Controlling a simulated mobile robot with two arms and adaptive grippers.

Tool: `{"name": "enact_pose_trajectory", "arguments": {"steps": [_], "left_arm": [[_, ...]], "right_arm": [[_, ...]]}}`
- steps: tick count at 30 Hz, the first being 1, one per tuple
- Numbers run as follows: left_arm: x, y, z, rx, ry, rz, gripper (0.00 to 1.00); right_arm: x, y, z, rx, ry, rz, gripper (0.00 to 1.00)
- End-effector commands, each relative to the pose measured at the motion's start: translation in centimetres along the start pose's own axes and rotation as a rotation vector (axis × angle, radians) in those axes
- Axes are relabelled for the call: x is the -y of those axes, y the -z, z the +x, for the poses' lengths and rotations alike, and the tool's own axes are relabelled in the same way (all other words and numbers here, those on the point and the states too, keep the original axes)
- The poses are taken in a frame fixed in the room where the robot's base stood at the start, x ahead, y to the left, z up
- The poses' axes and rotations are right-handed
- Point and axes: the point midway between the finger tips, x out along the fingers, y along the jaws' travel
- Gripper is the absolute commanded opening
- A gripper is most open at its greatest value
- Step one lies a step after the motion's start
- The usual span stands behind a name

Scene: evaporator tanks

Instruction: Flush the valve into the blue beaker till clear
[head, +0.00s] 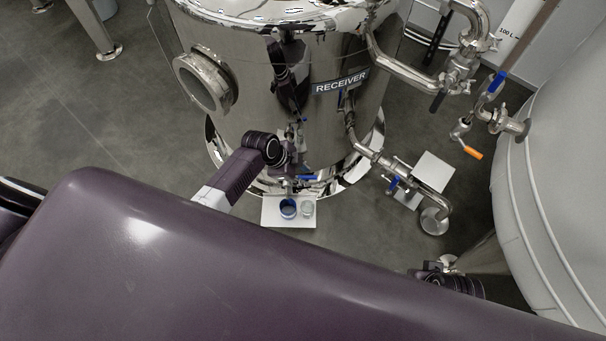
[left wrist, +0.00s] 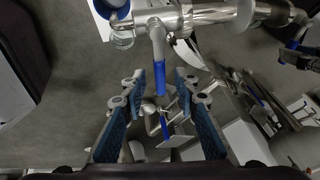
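The steel tank marked RECEIVER (head: 335,110) stands at the centre of the head view. The blue beaker (head: 288,209) stands on a white mat (head: 290,221) at its foot, beside a clear glass beaker (head: 307,207). Part of the blue beaker shows at the top left of the left wrist view (left wrist: 115,12). A steel valve (left wrist: 185,18) with a blue lever (left wrist: 160,78) is ahead of my left gripper (left wrist: 160,84). The gripper is open, its blue-padded fingers on either side of the lever's end, with visible gaps. My right gripper's fingers do not show.
Steel pipework with another blue-handled valve (head: 392,184) runs right of the tank. An orange-tipped handle (head: 471,152) and a large pale tank (head: 560,150) are farther right. Open grey floor (head: 90,110) lies to the left.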

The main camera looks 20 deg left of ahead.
Motion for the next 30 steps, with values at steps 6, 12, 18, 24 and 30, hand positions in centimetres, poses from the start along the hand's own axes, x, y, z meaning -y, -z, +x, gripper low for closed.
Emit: {"name": "enact_pose_trajectory", "arguments": {"steps": [6,12,18,24,30], "left_arm": [[0.02,0.00,0.01,0.000,0.000,0.000,0.28],[0.02,0.00,0.00,0.000,0.000,0.000,0.09],[0.02,-0.01,0.00,0.000,0.000,-0.001,0.00],[0.02,-0.02,0.00,0.000,0.000,-0.001,0.00],[-0.04,-0.09,-0.02,-0.002,-0.006,0.013,0.00]], "right_arm": [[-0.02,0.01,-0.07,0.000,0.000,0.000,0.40],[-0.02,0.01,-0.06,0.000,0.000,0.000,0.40],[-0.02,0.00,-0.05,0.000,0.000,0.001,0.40],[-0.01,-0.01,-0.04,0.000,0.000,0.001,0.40],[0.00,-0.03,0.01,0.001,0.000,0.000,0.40]]}}
